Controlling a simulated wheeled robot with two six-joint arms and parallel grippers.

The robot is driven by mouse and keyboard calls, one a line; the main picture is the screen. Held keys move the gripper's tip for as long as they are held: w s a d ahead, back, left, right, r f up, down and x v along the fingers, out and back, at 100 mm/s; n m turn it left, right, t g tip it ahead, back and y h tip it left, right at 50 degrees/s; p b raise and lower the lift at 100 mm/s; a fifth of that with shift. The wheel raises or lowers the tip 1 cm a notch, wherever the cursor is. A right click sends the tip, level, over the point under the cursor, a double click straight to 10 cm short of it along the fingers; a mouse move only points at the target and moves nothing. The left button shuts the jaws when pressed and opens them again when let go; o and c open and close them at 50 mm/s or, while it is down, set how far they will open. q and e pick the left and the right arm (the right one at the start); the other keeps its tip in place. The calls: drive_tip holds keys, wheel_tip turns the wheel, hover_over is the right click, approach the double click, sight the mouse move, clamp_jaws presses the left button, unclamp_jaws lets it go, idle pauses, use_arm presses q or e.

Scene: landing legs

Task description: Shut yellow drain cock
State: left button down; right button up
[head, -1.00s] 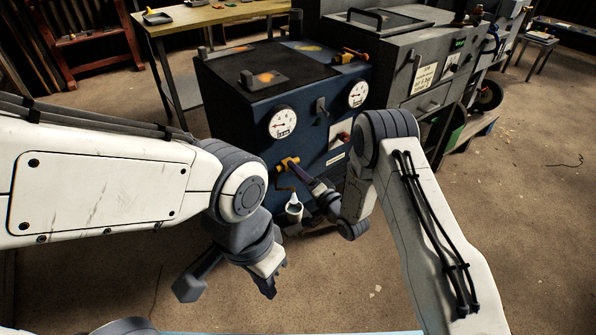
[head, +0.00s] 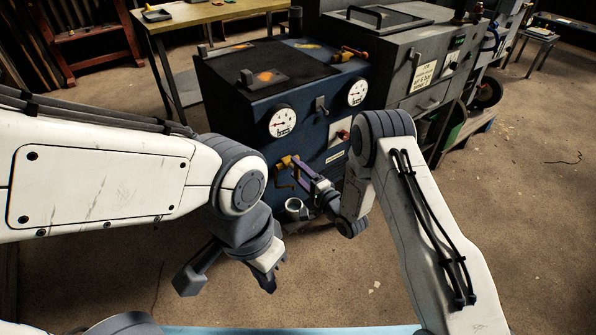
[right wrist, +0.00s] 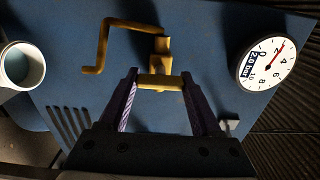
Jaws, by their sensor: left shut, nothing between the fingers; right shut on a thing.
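The yellow drain cock (head: 288,162) is on the front of the dark blue machine (head: 240,110). In the right wrist view its body (right wrist: 160,45) has a bent spout pipe to the left and a short crossbar handle (right wrist: 160,84). My right gripper (right wrist: 160,79) is shut on that handle, one purple finger at each end. In the head view the right gripper (head: 299,168) reaches the cock from the right and partly hides it. My left gripper (head: 269,282) is shut and empty, in the air in front of the machine, away from the cock.
A pale cup (head: 294,206) stands below the cock; it also shows in the right wrist view (right wrist: 22,66). Two round gauges (head: 282,121) and a grey lever (head: 321,104) are above the cock. A grey machine (head: 400,60) stands to the right. The floor ahead is open.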

drive_tip(key=shift+s+f, duration=0.1)
drive_tip(key=o, duration=1.4)
drive_tip(key=shift+c, duration=0.2)
drive_tip(key=p+v, duration=0.1)
drive_tip(key=v, duration=0.9)
drive_tip(key=shift+s, duration=0.15)
